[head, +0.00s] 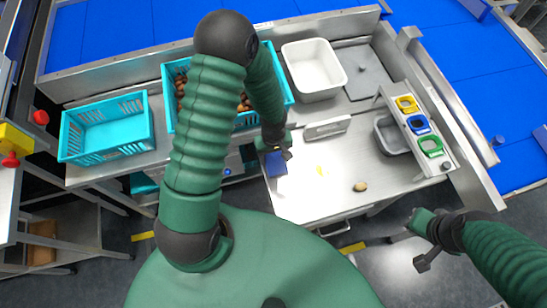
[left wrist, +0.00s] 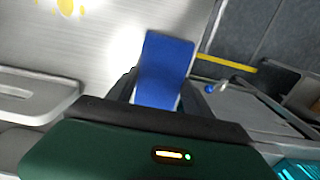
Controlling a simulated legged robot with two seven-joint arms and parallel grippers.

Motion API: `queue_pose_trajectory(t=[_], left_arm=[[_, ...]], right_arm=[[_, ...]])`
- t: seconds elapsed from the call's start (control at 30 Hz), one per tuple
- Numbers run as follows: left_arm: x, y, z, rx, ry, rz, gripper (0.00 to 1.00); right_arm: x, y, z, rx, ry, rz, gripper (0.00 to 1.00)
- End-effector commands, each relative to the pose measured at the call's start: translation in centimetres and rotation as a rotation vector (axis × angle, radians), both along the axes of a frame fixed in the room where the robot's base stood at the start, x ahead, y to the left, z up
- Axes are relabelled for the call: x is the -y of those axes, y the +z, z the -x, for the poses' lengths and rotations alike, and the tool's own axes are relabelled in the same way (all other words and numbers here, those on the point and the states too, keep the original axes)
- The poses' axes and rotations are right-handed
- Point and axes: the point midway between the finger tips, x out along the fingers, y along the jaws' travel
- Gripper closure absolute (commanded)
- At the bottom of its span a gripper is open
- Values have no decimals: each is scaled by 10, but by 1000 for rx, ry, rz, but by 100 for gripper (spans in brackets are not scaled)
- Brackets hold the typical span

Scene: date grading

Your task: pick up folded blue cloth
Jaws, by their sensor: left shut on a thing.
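The folded blue cloth (head: 276,164) is at the left edge of the steel worktop, just below my left gripper (head: 277,146). In the left wrist view the cloth (left wrist: 166,62) shows as a flat blue rectangle standing out from between the dark fingers of my left gripper (left wrist: 162,98), which is shut on it. Whether the cloth still touches the worktop is hard to tell. My right gripper (head: 407,251) is at the lower right, away from the worktop, with its fingers apart and nothing between them.
The steel worktop (head: 315,205) holds a single date (head: 360,187) and a yellow stain (head: 321,170). Behind are a teal crate of dates (head: 284,84), a white bin (head: 314,68) and a grey tray (head: 390,134). An empty teal crate (head: 106,128) stands left.

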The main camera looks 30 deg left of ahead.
Motion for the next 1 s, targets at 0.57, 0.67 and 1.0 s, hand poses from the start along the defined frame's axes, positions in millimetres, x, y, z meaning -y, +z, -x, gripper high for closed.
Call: queue_pose_trajectory(t=[0.57,0.67,1.0], left_arm=[[3,35,7,-1,-2,0,80],[11,35,28,-2,-3,-1,80],[38,49,95,-7,-7,1,80]], right_arm=[[0,-1,0,0,0,0,100],[0,-7,0,0,0,0,100],[0,1,0,0,0,0,100]])
